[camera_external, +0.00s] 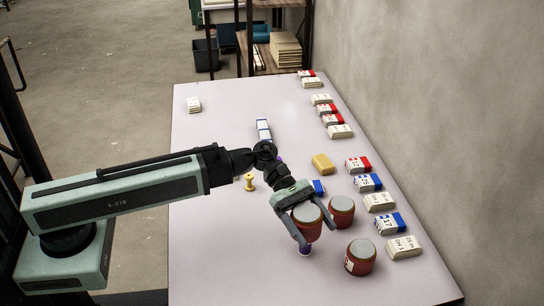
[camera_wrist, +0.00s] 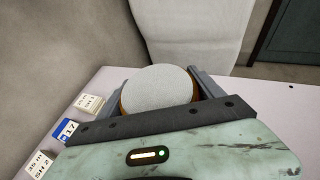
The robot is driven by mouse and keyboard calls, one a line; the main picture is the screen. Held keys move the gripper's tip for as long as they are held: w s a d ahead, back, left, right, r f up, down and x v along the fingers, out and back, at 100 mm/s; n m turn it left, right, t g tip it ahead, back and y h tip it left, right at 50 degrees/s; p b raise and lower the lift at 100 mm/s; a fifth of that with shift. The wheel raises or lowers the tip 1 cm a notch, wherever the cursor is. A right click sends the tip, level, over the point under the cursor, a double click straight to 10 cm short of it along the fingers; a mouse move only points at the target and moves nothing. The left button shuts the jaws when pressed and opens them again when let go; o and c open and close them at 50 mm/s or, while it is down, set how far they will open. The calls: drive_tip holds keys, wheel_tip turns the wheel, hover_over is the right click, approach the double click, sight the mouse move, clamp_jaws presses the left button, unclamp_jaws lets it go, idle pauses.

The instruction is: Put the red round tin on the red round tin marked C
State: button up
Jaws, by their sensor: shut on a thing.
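My gripper (camera_external: 318,233) is shut on a red round tin (camera_external: 308,222) with a grey lid and holds it over the table. In the wrist view the held tin's pale lid (camera_wrist: 160,88) sits between the two fingers. A second red round tin (camera_external: 341,213) stands upright just right of my gripper. A third red round tin (camera_external: 360,260) stands nearer the camera, to the lower right, with a pale label on its left side. The label's letter is too small to read, so I cannot tell which tin is marked C.
Several labelled packets, one marked 17 (camera_external: 389,224), line the right edge by the wall. The table's front left (camera_external: 225,250) is clear.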

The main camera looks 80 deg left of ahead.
drive_tip(key=shift+s+d+r+m+g, duration=0.1)
drive_tip(key=shift+d+m+g, duration=0.1)
drive_tip(key=shift+d, duration=0.4)
drive_tip(key=shift+s+d+r+m+g, duration=0.1)
drive_tip(key=shift+d+g, duration=0.1)
drive_tip(key=shift+d, duration=0.35)
drive_tip(key=b, duration=0.2)
hover_over(371, 256)
drive_tip(key=shift+s+a+f, duration=0.1)
drive_tip(key=shift+s+f, duration=0.15)
drive_tip(key=shift+f, duration=0.55)
drive_tip(key=f+b, duration=0.3)
drive_tip(key=f, duration=0.1)
drive_tip(key=shift+w, duration=0.25)
drive_tip(key=shift+r, duration=0.25)
drive_tip(key=shift+f, duration=0.15)
drive_tip(key=o, duration=2.1)
